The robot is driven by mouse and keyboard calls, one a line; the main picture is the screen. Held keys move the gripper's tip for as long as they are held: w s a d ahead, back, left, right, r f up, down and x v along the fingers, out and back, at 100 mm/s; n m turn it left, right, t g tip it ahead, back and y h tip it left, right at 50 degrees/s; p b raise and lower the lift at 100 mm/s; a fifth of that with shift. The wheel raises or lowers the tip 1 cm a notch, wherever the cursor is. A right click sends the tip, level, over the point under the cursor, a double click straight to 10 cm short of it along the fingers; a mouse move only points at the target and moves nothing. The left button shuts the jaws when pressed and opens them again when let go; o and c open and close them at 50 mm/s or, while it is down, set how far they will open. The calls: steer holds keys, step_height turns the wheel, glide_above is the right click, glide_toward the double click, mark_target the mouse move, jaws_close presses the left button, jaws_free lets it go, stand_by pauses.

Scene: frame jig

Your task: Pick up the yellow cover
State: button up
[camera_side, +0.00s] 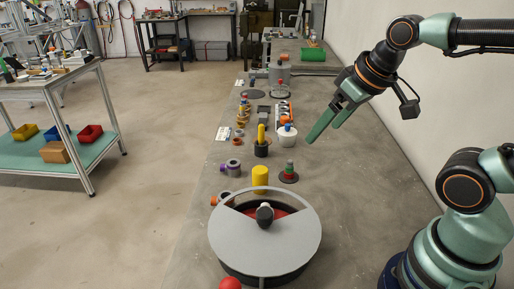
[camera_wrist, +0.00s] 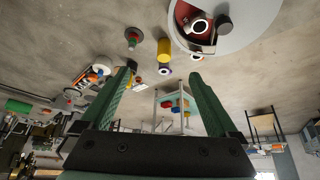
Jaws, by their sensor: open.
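A plain yellow cylinder (camera_side: 260,178), which looks like the yellow cover, stands upright on the grey bench just behind the large round grey dish (camera_side: 226,236). It also shows in the wrist view (camera_wrist: 164,50), beyond and between my fingertips. A second, narrower yellow piece (camera_side: 262,132) rises from a black cup farther back; I cannot tell for certain which one is called the cover. My gripper (camera_side: 322,125) is open and empty, above the bench to the right of and behind the yellow cylinder. Its two green fingers are spread in the wrist view (camera_wrist: 163,72).
A green-and-red piece on a dark disc (camera_side: 289,174) stands right of the cylinder. A purple-and-grey ring part (camera_side: 231,168) lies to its left. A white pot (camera_side: 287,136) stands near my gripper. The right side of the bench is mostly clear.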

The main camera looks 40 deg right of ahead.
stand_by(0.5)
steer(key=n+g, duration=0.6)
steer(key=n, duration=1.2)
glide_above(260, 169)
step_height(260, 169, down, 9)
steer(key=f, duration=0.6)
steer(key=shift+d+f, duration=0.25)
steer(key=shift+d, duration=0.1)
steer(key=shift+s+a+f, duration=0.1)
steer(key=shift+a+f, duration=0.1)
steer(key=shift+f, duration=1.15)
steer(key=shift+a+f, duration=0.2)
steer(key=shift+f, duration=1.1)
steer(key=c, duration=1.4)
